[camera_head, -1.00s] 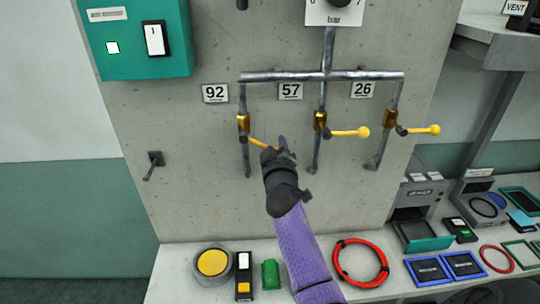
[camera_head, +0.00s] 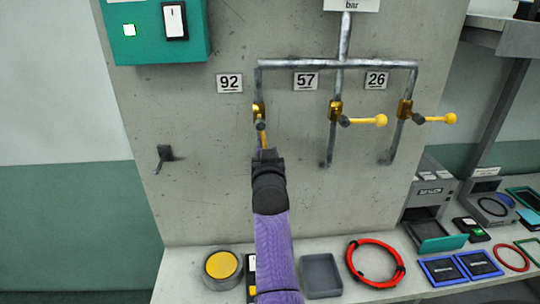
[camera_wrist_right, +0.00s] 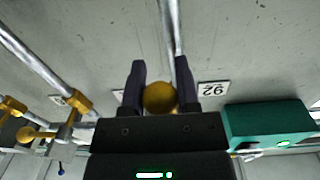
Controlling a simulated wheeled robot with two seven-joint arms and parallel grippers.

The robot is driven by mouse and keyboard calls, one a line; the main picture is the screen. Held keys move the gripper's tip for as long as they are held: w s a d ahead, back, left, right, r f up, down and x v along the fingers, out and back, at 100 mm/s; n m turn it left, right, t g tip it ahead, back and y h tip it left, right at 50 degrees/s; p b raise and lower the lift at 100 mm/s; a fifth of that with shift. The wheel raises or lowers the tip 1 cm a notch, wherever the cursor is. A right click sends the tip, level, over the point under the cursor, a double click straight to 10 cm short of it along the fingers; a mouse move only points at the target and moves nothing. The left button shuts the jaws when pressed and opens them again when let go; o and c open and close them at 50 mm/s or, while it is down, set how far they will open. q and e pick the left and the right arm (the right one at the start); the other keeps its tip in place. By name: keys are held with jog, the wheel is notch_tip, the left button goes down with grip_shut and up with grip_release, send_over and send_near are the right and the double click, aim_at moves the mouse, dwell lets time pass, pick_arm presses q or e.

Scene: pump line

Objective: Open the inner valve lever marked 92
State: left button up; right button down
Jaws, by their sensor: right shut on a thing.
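The tag marked 92 (camera_head: 229,83) is on the wall panel, left of the leftmost pipe branch. That branch carries a brass valve (camera_head: 258,111) with a yellow lever (camera_head: 263,138), which now points down along the pipe. My right gripper (camera_head: 266,156) is at the lever's lower end and hides its ball in the head view. In the right wrist view the yellow ball (camera_wrist_right: 160,97) sits between the two dark fingers, and the gripper is shut on it. The 92 tag (camera_wrist_right: 213,89) appears upside down there. My left gripper is not in view.
The levers by the 57 tag (camera_head: 306,80) and 26 tag (camera_head: 376,80) both point right. A teal switch box (camera_head: 150,35) is at upper left, a hook (camera_head: 163,156) below. The bench holds a yellow button (camera_head: 222,265), grey tray (camera_head: 321,275) and red ring (camera_head: 375,263).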

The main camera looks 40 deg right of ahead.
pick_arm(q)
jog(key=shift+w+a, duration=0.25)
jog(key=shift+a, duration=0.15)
pick_arm(e)
jog(key=shift+w+a+m, duration=0.35)
jog(key=shift+a+m, duration=0.2)
jog(key=shift+m, duration=0.25)
jog(key=shift+c, duration=1.6)
grip_release()
